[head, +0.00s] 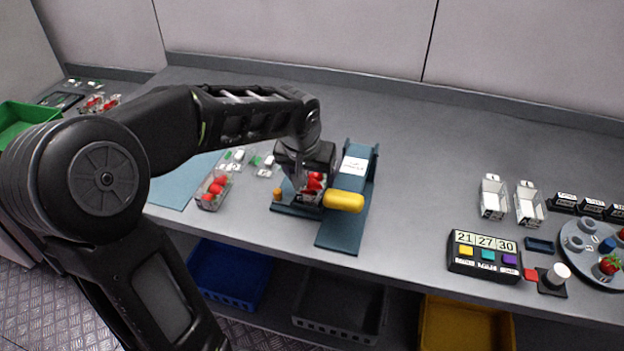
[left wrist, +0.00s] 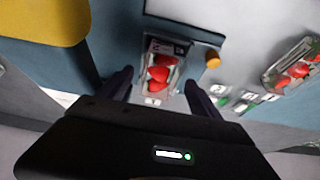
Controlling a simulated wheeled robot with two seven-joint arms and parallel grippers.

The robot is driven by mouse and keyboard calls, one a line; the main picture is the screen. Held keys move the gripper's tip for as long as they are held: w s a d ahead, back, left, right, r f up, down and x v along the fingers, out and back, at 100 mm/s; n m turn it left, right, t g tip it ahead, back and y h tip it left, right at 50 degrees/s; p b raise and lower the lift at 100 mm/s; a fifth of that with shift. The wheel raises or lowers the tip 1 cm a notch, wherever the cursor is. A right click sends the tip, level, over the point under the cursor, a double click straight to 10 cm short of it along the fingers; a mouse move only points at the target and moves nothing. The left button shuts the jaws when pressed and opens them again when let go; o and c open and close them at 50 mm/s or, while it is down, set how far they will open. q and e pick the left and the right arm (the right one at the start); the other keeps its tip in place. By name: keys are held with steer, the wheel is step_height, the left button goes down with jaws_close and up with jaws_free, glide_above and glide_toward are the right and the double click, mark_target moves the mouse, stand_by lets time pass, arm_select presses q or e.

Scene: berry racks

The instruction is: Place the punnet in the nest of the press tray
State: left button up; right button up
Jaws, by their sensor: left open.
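A clear punnet of red strawberries (head: 314,187) is at the blue press tray (head: 284,209), left of the press's yellow handle (head: 343,201). In the left wrist view the punnet (left wrist: 161,72) lies within the outline of the dark tray (left wrist: 203,40), beside its orange knob (left wrist: 212,60). I cannot tell whether it sits fully flat in the nest. My left gripper (head: 305,180) is right above the punnet and partly hides it. In the left wrist view its fingers (left wrist: 158,80) stand apart, one on each side of the punnet. My right gripper is not in view.
Another strawberry punnet (head: 213,190) stands left of the press, near small labelled clear boxes (head: 262,165). Two white bins (head: 493,198), a button panel (head: 482,254) and a round grey turntable (head: 590,262) are at the right. The bench between press and bins is clear.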

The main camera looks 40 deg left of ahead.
arm_select(q)
steer(key=v, duration=1)
steer(key=shift+b, duration=0.3)
steer(key=shift+f, duration=0.15)
